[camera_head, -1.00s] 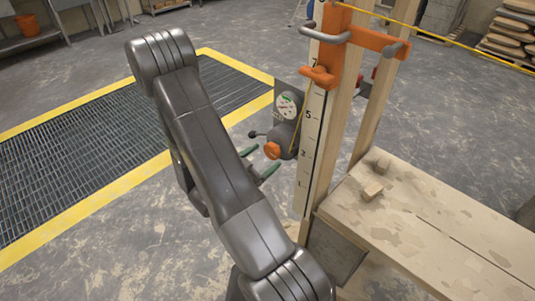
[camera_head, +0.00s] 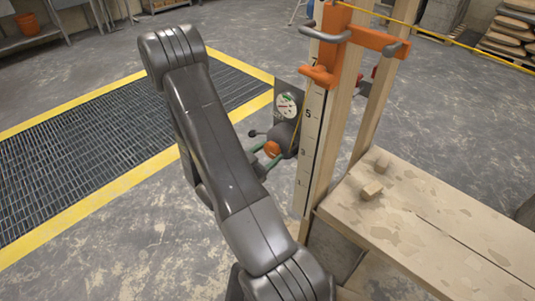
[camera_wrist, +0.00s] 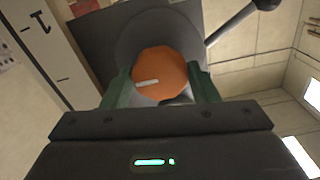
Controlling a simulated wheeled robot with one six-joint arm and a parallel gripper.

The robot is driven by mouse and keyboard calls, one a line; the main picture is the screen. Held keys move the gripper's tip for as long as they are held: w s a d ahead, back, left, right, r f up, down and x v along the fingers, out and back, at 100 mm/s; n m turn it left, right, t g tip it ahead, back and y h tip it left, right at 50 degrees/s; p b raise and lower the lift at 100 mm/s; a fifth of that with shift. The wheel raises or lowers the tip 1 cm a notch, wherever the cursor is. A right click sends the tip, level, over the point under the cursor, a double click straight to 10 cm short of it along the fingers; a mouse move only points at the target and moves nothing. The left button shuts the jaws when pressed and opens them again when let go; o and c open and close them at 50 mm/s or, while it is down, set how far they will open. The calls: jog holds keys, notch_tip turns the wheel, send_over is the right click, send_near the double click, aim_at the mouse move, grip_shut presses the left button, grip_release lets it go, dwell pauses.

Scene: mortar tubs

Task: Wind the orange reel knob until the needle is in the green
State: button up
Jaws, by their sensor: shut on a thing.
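The orange reel knob (camera_wrist: 160,72) sits on the front of the grey reel (camera_wrist: 125,40), with a pale mark on its face. My gripper (camera_wrist: 163,88) has its green fingers on both sides of the knob and is shut on it. In the head view the knob (camera_head: 272,149) shows between the green fingers (camera_head: 264,154), partly covered by them. The round gauge (camera_head: 287,105) is on a plate just above the reel. Its white face shows some green, but the needle's place is too small to read.
A crank handle with a black ball (camera_wrist: 266,4) sticks out from the reel. A numbered scale board (camera_head: 310,130) stands right beside it on a wooden post. A wooden bench (camera_head: 430,220) is at the right. The floor to the left is open.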

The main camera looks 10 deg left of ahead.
jog(key=shift+f+m+b, duration=0.2)
jog(key=shift+m+b, duration=0.1)
jog(key=shift+b, duration=0.15)
jog(key=m+b, duration=0.2)
jog(key=b, duration=0.2)
jog(key=shift+f+m+b, duration=0.2)
jog(key=shift+m+b, duration=0.1)
jog(key=shift+m, duration=0.1)
jog(key=m+b, duration=0.7)
jog(key=b, duration=0.3)
jog(key=m+b, duration=0.6)
jog(key=b, duration=0.3)
jog(key=shift+m, duration=0.3)
jog(key=m+b, duration=0.3)
jog(key=b, duration=0.1)
jog(key=shift+r, duration=0.15)
jog(key=shift+r+m+b, duration=0.15)
jog(key=shift+m+b, duration=0.65)
jog(key=shift+b, duration=0.3)
jog(key=shift+r, duration=0.1)
jog(key=o, duration=1)
